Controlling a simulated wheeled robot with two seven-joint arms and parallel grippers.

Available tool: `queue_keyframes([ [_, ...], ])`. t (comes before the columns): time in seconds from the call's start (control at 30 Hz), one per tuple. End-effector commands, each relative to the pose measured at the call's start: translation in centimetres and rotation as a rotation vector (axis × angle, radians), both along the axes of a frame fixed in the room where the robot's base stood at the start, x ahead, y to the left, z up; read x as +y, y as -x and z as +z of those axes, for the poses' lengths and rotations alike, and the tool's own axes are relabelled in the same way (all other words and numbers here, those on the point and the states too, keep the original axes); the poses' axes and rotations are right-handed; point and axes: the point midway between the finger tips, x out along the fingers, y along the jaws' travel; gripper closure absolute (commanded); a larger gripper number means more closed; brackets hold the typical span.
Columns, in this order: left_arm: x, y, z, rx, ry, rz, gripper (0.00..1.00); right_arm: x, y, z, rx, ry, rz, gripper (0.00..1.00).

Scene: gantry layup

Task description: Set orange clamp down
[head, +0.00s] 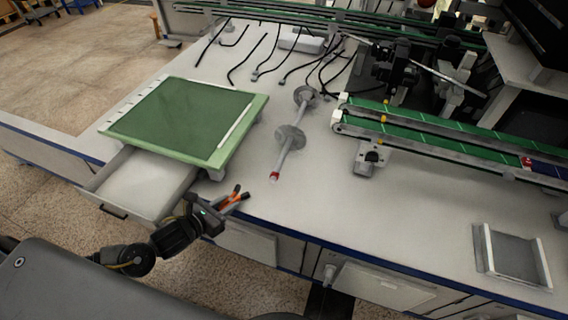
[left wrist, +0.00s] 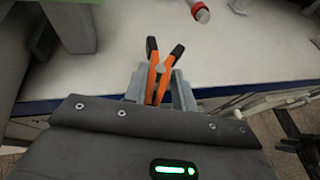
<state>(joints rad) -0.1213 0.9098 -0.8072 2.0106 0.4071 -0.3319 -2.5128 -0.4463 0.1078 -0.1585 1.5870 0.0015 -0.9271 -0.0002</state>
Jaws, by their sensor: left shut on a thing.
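The orange clamp (left wrist: 152,80) with black tips is between the fingers of my left gripper (left wrist: 160,88) in the left wrist view. My left gripper is shut on it. In the head view the clamp (head: 233,198) shows at the end of my left gripper (head: 226,203), by the front edge of the white worktop (head: 330,215). Whether the clamp touches the worktop I cannot tell. My right gripper is not in view.
A green mat on a raised board (head: 180,115) stands left, above an open drawer (head: 145,185). A grey shaft with discs (head: 290,137) and red end lies just beyond the clamp. Green conveyors (head: 430,130) and a grey tray (head: 513,257) are at right. The front middle worktop is clear.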

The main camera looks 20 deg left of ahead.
Motion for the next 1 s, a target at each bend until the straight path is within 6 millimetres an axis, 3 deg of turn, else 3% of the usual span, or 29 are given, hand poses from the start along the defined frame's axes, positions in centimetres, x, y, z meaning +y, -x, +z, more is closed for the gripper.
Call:
queue_keyframes([
  [0.17,0.3,1.1,-1.0,0.002,0.005,-0.019,0.96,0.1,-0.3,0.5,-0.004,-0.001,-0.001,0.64],
  [0.33,0.0,0.2,-0.9,-0.002,0.006,-0.018,0.96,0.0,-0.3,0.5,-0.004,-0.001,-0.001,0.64],
  [0.7,-3.4,-8.7,-0.8,-0.003,0.008,-0.018,0.96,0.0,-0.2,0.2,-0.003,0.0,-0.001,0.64],
  [0.83,-4.3,-10.9,-0.9,-0.001,0.006,-0.018,0.96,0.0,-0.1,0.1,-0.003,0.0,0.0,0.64],
  [1.0,-4.8,-12.1,-1.0,0.001,0.005,-0.018,0.96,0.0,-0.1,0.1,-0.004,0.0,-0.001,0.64],
])
